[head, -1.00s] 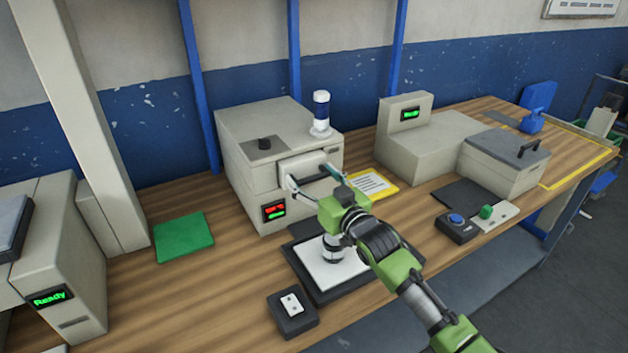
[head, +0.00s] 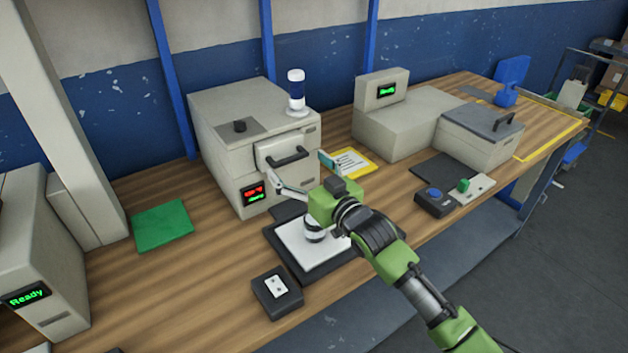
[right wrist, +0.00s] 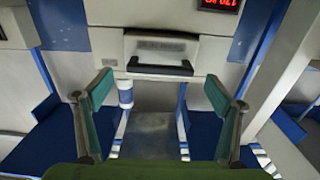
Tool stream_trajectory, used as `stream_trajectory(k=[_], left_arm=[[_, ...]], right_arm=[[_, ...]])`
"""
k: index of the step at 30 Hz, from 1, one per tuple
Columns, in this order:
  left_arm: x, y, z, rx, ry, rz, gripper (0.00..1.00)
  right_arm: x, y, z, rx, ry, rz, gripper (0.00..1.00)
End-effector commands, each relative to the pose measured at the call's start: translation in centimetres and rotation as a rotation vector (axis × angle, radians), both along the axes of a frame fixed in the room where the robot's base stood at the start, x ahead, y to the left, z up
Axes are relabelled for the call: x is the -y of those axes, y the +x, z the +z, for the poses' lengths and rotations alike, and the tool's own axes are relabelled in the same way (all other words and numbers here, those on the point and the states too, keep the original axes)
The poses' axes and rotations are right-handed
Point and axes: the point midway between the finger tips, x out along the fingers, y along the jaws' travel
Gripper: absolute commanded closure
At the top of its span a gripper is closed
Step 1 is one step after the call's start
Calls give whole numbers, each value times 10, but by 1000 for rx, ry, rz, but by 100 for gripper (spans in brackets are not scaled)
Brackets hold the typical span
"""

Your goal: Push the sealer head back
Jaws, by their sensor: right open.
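The block that I take for the sealer head (head: 268,156) is pale, with a black bar handle (head: 289,157), on the front of a beige machine (head: 225,170). The handle also shows in the right wrist view (right wrist: 160,69). My right gripper (head: 304,175) is open and empty. Its fingers are spread wide in front of the handle and a little below it, apart from it. In the right wrist view the handle lies beyond and between the two teal fingertips (right wrist: 159,88). My left gripper is not in view.
A black-framed white plate (head: 298,258) lies below my right arm. A dark switch box (head: 277,292) is near the front edge. A yellow-bordered sheet (head: 351,161), a green mat (head: 163,226) and another beige machine (head: 400,125) stand around.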

Motion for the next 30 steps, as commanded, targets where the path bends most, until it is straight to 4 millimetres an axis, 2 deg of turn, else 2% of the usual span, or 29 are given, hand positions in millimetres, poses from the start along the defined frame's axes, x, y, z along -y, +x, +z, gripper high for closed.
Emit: stream_trajectory(k=[6,12,17,30], left_arm=[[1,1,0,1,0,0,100],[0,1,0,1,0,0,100],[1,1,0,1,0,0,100],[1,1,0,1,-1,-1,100]], right_arm=[[25,-34,-1,0,-1,0,14],[39,-54,0,-1,1,0,14],[43,-60,0,0,0,1,14],[43,-61,-1,-4,-1,0,14]])
